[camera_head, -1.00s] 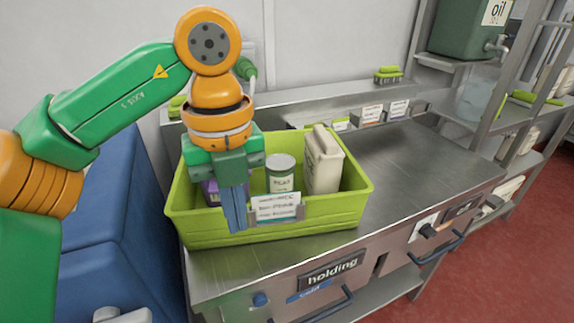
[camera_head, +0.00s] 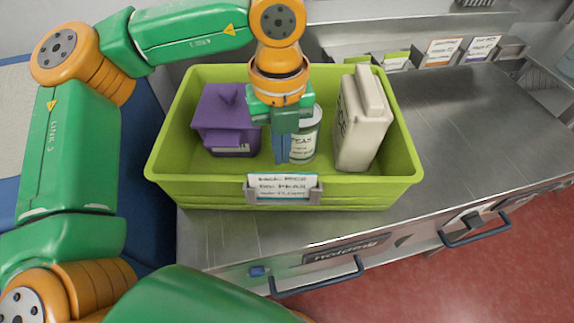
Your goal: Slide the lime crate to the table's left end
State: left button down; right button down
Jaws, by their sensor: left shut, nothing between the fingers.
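The lime crate (camera_head: 205,190) sits on the steel table (camera_head: 455,125) at the table's left end. Its front left corner lies at, or slightly past, the left edge; I cannot tell which. It holds a purple carton (camera_head: 222,115), a white labelled can (camera_head: 305,140) and a cream jug (camera_head: 362,122). My left gripper (camera_head: 282,160) points down over the crate's inside, in front of the can and right of the purple carton. It is shut and empty, and hides part of the can. My right gripper is out of view.
A white label card (camera_head: 282,187) is on the crate's front wall. A back ledge carries small tag cards (camera_head: 442,52). Blue handles (camera_head: 318,280) project from the table front. The tabletop right of the crate is clear. A blue surface lies left of the table.

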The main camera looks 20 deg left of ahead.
aim_at(294, 204)
pick_arm(q)
jog(key=s+d, duration=0.1)
jog(key=s, duration=0.1)
jog(key=s+d+p, duration=0.1)
jog(key=shift+s+d, duration=0.1)
jog(key=shift+s, duration=0.25)
jog(key=shift+f, duration=0.1)
jog(key=shift+w, duration=0.1)
jog(key=s+d+b, duration=0.1)
jog(key=s+b, duration=0.1)
jog(key=s+d+b, duration=0.1)
jog(key=b, duration=0.1)
jog(key=shift+s+d+f, duration=0.25)
jog(key=shift+s+d, duration=0.05)
jog(key=shift+s, duration=0.05)
jog(key=shift+s+r, duration=0.2)
jog(key=shift+r, duration=0.05)
